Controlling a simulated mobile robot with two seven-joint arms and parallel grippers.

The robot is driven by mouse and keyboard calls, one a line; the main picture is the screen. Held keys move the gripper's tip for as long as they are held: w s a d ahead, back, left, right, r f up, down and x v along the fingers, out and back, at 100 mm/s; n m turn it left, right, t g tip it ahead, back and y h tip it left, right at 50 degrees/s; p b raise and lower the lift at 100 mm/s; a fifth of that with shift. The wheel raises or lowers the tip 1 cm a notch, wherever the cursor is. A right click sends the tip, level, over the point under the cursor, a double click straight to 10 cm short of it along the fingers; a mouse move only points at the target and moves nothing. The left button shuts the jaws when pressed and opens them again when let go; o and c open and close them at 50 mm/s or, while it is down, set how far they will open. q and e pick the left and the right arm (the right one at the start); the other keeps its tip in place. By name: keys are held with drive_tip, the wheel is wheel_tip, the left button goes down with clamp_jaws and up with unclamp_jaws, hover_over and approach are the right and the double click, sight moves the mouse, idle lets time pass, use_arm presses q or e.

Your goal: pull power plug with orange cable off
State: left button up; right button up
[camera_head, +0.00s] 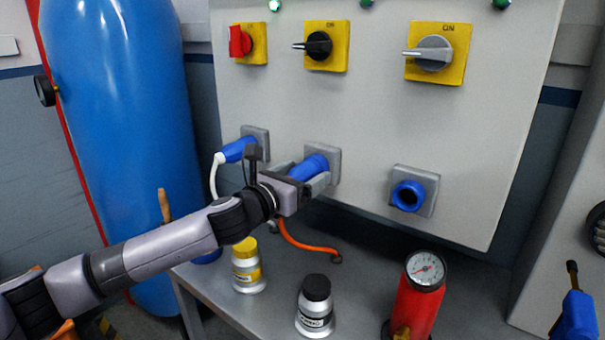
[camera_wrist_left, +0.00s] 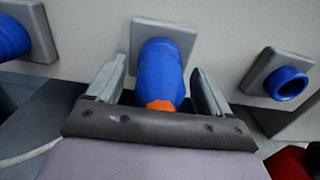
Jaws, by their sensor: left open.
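The blue power plug with the orange cable (camera_head: 310,167) sits in the middle socket (camera_head: 335,160) of the grey panel. Its orange cable (camera_head: 303,244) hangs below my gripper to the table. In the left wrist view the blue plug (camera_wrist_left: 160,75) points into its socket, with an orange cable end (camera_wrist_left: 161,105) towards me. My left gripper (camera_head: 308,180) is at the plug, its fingers open on either side of it. In the left wrist view a gap shows between each finger of the gripper (camera_wrist_left: 157,88) and the plug. My right gripper is not in view.
A blue plug with a white cable (camera_head: 237,150) is in the left socket. The right socket (camera_head: 411,194) is empty. Yellow (camera_head: 248,266) and black-capped (camera_head: 315,306) jars and a red gauge cylinder (camera_head: 418,297) stand on the table below. Rotary switches (camera_head: 433,53) are above.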

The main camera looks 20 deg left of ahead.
use_arm(q)
drive_tip(key=shift+p, duration=0.65)
idle(0.8)
drive_tip(key=c, duration=1.4)
drive_tip(key=shift+s, duration=0.1)
drive_tip(key=shift+s+a, duration=0.25)
drive_tip(key=shift+s, duration=0.2)
drive_tip(key=shift+p+v, duration=0.6)
drive_tip(key=shift+v, duration=1.85)
